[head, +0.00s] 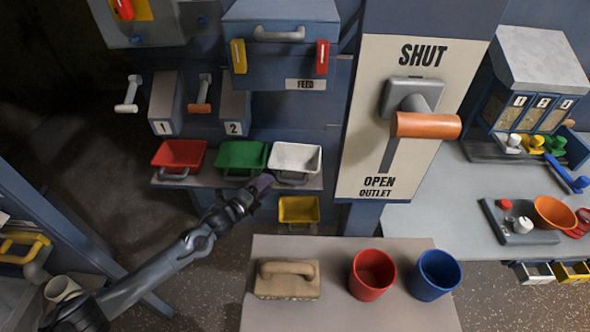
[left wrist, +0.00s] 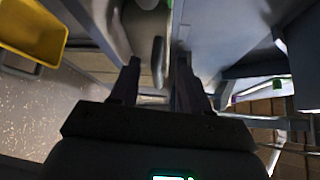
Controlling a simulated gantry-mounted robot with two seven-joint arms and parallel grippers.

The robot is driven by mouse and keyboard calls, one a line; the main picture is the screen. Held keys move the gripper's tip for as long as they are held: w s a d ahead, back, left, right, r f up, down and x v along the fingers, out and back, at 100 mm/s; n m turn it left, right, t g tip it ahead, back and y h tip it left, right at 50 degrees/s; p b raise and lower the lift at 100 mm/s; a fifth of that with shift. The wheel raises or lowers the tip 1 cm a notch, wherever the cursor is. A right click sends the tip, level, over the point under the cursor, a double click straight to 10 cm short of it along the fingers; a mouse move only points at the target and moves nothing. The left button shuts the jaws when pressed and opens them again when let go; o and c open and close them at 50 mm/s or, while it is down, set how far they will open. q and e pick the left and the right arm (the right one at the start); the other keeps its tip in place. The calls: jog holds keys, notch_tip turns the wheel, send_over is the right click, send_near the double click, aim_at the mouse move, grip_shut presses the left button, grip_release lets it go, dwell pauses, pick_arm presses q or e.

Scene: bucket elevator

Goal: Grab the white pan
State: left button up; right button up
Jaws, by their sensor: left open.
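The white pan (head: 297,157) sits at the right end of a row of pans on the shelf, with its grey handle (head: 291,180) at the front. My left gripper (head: 264,183) is just left of that handle, in front of the gap between the green and white pans. In the left wrist view the two fingers of my left gripper (left wrist: 158,82) are apart. A grey bar-like part (left wrist: 158,62) shows between and beyond them; I cannot tell whether it is the pan's handle. My right gripper is not in view.
A green pan (head: 241,155) and a red pan (head: 179,154) stand left of the white pan. A yellow pan (head: 298,210) is below the shelf. The outlet panel (head: 358,130) rises to the right. A table (head: 340,310) with a float and two cups is in front.

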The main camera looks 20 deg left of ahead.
pick_arm(q)
jog(key=b+x, duration=0.2)
jog(key=x, duration=0.1)
jog(key=b+x, duration=0.1)
jog(key=x, duration=0.1)
jog(key=shift+w+a+f, duration=0.2)
jog(key=shift+a+f, duration=0.05)
jog(key=shift+c, duration=0.3)
jog(key=shift+r, duration=0.1)
grip_shut()
